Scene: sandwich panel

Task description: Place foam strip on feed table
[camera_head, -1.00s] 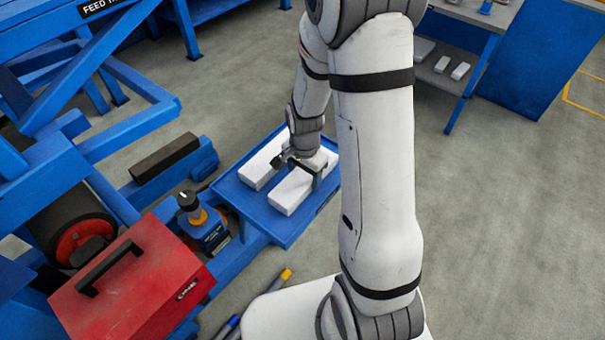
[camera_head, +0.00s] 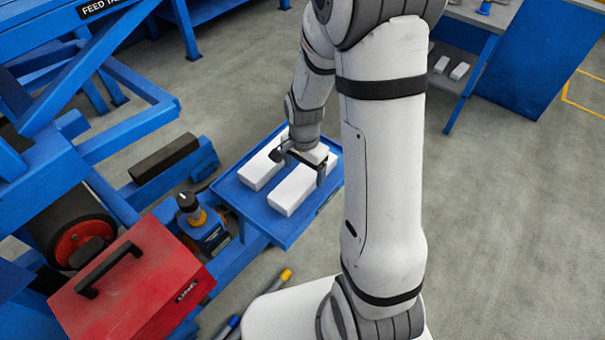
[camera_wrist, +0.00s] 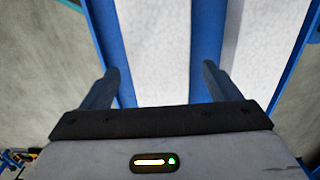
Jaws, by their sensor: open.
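Two white foam strips lie side by side on a blue tray-like table (camera_head: 287,237): a near one (camera_head: 292,196) and a far one (camera_head: 257,172). My gripper (camera_head: 301,164) is over them, toward their far right end, with its fingers apart. In the wrist view, my open gripper (camera_wrist: 158,88) has one strip (camera_wrist: 155,45) between its fingers in the picture, and the other strip (camera_wrist: 262,45) lies to the right. I cannot tell whether the fingers touch the strip. My gripper and arm hide the strips' far ends.
A blue frame with a feed table sign (camera_head: 100,7) stands at the upper left. A red toolbox (camera_head: 135,280) and a blue device with a black knob (camera_head: 203,222) stand left of the tray. A blue bench (camera_head: 468,50) is at the upper right.

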